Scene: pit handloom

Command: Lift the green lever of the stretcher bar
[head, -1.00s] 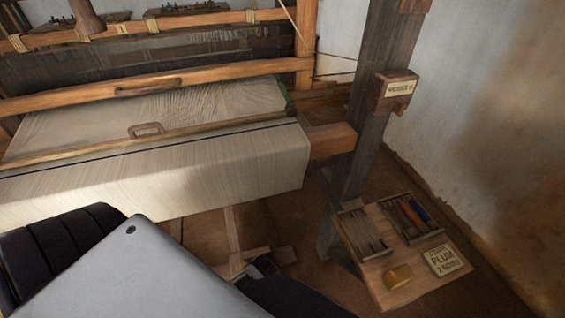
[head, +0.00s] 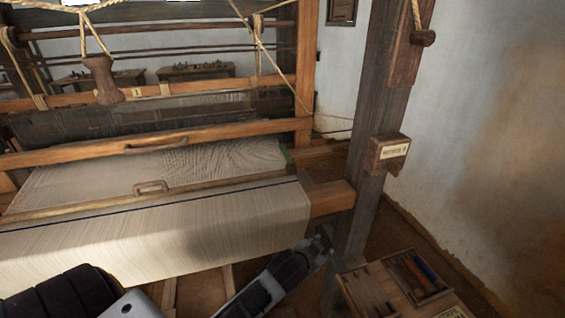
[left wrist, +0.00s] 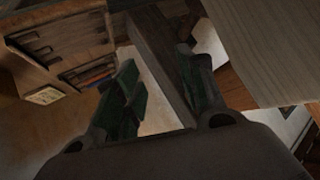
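The stretcher bar (head: 85,207) appears to be the thin wooden bar across the cloth (head: 150,235), with a small wooden handle (head: 152,187) standing on it. A small dark green patch (head: 290,158) shows at the right edge of the cloth; I cannot tell whether it is the green lever. My left gripper (head: 320,246) is below and right of the cloth, beside the dark post (head: 362,165). In the left wrist view, its green-padded fingers (left wrist: 160,85) are apart with nothing held; the dark post (left wrist: 158,45) shows beyond the gap. My right gripper is out of view.
A wooden beam end (head: 332,197) juts from the loom to the post just above my left gripper. A shelf with compartments of tools (head: 375,290) stands at the lower right. A labelled wooden block (head: 388,152) is fixed on the post.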

